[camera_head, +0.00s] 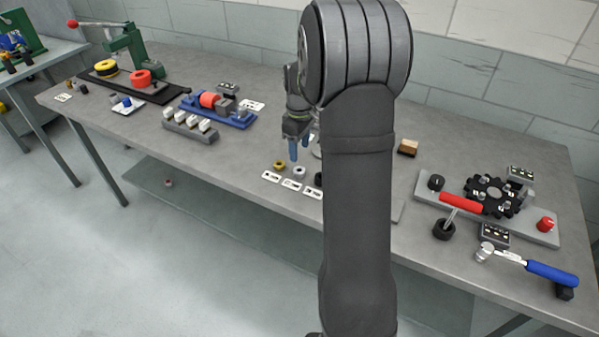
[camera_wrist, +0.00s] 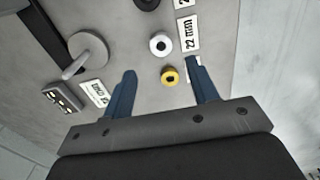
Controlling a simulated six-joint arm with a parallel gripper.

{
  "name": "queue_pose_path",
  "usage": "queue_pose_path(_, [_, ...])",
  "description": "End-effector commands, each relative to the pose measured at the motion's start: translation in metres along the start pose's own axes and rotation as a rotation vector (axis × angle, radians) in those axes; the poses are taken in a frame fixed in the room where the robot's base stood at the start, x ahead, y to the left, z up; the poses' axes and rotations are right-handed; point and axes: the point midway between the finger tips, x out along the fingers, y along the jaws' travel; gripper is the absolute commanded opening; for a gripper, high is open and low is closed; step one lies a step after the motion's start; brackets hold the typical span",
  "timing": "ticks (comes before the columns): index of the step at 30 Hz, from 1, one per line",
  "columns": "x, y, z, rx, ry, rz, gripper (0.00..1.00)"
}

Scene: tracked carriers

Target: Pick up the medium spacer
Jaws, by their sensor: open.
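Three ring spacers stand in a row on the grey bench: a yellow one (camera_head: 279,164), a white one (camera_head: 299,172) in the middle, and a black one (camera_head: 319,179) partly behind my arm. In the wrist view the white spacer (camera_wrist: 160,44) lies beside a label reading "22 mm" (camera_wrist: 189,35). The yellow spacer (camera_wrist: 169,75) appears between the finger lines, and the black one (camera_wrist: 147,4) is cut by the top edge. My gripper (camera_head: 293,150) points down above the bench near the yellow and white spacers. Its blue fingers (camera_wrist: 160,67) are apart and empty.
A grey round post with a lever (camera_wrist: 87,52) and a dark block (camera_wrist: 63,99) stand to the left in the wrist view. A blue fixture (camera_head: 225,112) is left of my gripper; a wooden block (camera_head: 408,147) and a grey gear fixture (camera_head: 480,205) are right.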

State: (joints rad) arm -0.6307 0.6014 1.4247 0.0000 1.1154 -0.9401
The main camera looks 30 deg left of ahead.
Motion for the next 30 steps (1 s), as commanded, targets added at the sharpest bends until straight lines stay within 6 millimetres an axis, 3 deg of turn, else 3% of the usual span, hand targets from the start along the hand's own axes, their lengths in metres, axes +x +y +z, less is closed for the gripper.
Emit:
queue_pose_path(3, [0.019,-0.001,0.000,0.000,-0.002,-0.002,0.54])
queue_pose_path(10, [0.034,-0.001,0.000,0.000,-0.001,-0.001,0.54])
queue_pose_path(18, [0.073,-0.002,0.000,0.000,-0.001,-0.002,0.54])
queue_pose_path(28, [0.080,-0.002,0.000,0.000,0.000,0.000,0.54])
queue_pose_path(30, [0.080,-0.002,0.000,0.000,0.000,0.000,0.40])
